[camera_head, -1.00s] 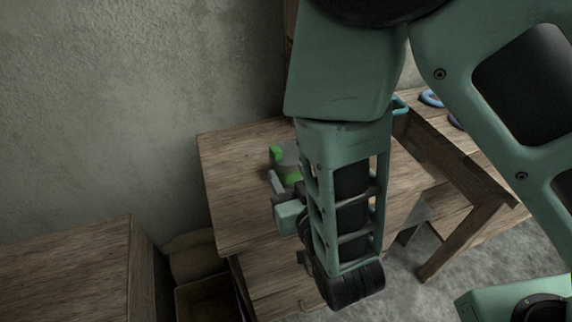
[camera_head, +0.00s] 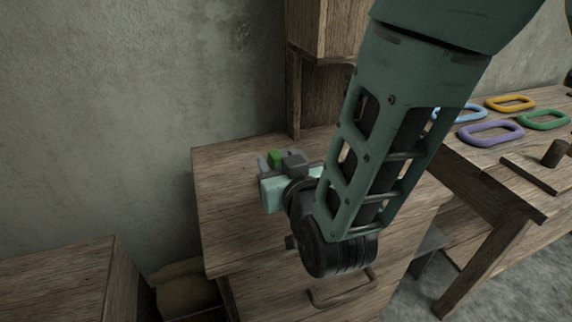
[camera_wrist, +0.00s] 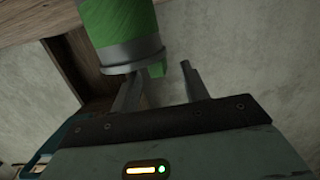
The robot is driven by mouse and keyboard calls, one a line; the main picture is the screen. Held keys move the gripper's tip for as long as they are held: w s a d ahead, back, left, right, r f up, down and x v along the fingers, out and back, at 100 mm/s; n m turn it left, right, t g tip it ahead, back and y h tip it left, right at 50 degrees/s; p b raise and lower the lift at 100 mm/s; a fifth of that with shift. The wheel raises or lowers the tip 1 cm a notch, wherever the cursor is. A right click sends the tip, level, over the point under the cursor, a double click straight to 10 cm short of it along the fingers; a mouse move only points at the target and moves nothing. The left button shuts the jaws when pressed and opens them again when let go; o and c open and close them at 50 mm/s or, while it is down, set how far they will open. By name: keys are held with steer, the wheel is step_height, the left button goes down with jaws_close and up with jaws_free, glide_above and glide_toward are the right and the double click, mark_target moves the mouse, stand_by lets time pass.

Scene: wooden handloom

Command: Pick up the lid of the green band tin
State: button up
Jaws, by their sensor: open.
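The green band tin (camera_wrist: 118,22) shows large at the top of the wrist view, with a broad green band. Its grey lid (camera_wrist: 130,57) faces my gripper, and a small green knob (camera_wrist: 157,70) stands out from it. My gripper (camera_wrist: 161,74) is open; its two fingers lie on either side of the knob's line, close to it. Whether they touch it I cannot tell.
The wooden cabinet (camera_head: 235,215) has a drawer handle (camera_head: 343,289) on its front. A wooden shelf unit (camera_head: 318,85) stands behind it against the wall. A table at the right carries a purple ring (camera_head: 490,133), other coloured rings and a wooden peg piece (camera_head: 554,153).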

mark_target(276, 156)
steer(key=x, duration=0.5)
steer(key=shift+w+r, duration=0.15)
steer(key=shift+r, duration=0.05)
jaws_close()
